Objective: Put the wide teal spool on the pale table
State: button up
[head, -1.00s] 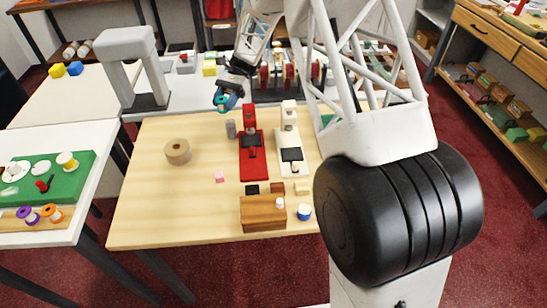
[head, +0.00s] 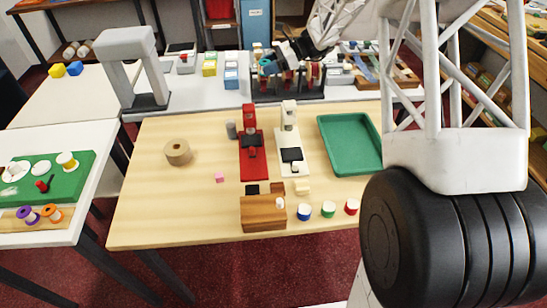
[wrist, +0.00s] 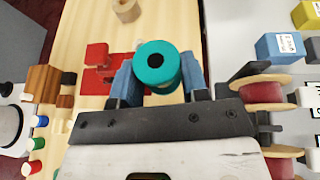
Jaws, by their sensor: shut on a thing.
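The wide teal spool (wrist: 163,64) is held between the two blue fingers of my gripper (wrist: 156,80) in the wrist view. Its round end with a dark centre hole faces the camera. In the head view, the teal spool (head: 269,68) is small and partly hidden by my gripper (head: 272,60), which is over the spool rack on the back counter. The pale wooden table (head: 190,210) lies in front of that counter. The spool appears held up, apart from the table; its exact height is hard to tell.
The table holds a tape-like ring (head: 177,152), a red device (head: 251,150), a white device (head: 290,145), a green tray (head: 350,145), a wooden block (head: 262,213) and small coloured pots. The rack (head: 290,92) holds red spools. The table's left front is clear.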

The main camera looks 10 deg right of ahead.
send_over(270, 119)
notch_tip(270, 119, down, 10)
jog(key=shift+f, duration=0.15)
dwell(0.4)
jog(key=shift+f, duration=3.1)
jog(key=shift+f, duration=0.1)
jog(key=shift+f, duration=1.8)
jog(key=shift+f, duration=0.1)
jog(key=o, duration=0.9)
